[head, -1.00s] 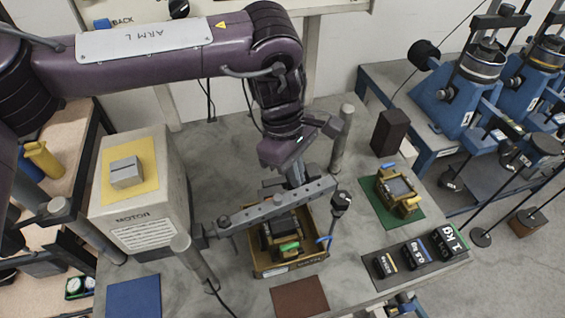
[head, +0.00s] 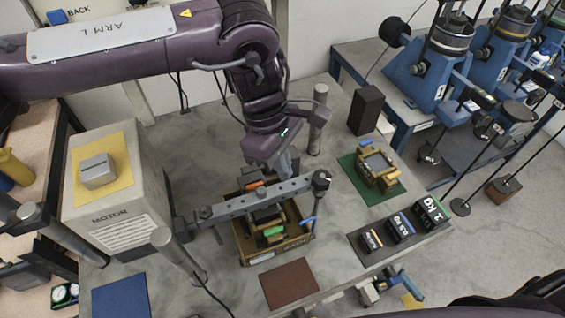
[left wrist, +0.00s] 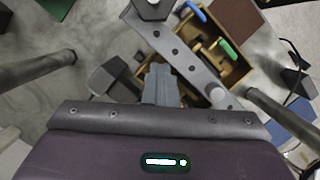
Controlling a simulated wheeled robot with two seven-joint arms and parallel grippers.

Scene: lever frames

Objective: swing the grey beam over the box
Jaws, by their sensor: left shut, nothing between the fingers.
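The grey beam (head: 262,198), a flat bar with a row of holes, lies across above the open brown box (head: 262,252). Its left end is near the post beside the motor housing; a dark knob tops its right end. The box holds a dark and yellowish item with a green handle (head: 273,231). My left gripper (head: 287,172) is shut and empty, low at the beam's far side. In the left wrist view its fingers (left wrist: 160,84) are close beside the beam (left wrist: 178,52); I cannot tell whether they touch. The box (left wrist: 232,70) shows beyond the beam. My right gripper is out of view.
The motor housing (head: 120,215) stands left, with metal posts (head: 178,252) and (head: 317,120) near the beam. Right are a yellowish device on a green mat (head: 349,168), several weights (head: 400,228) and a dark block (head: 366,108). A brown mat (head: 289,285) lies in front.

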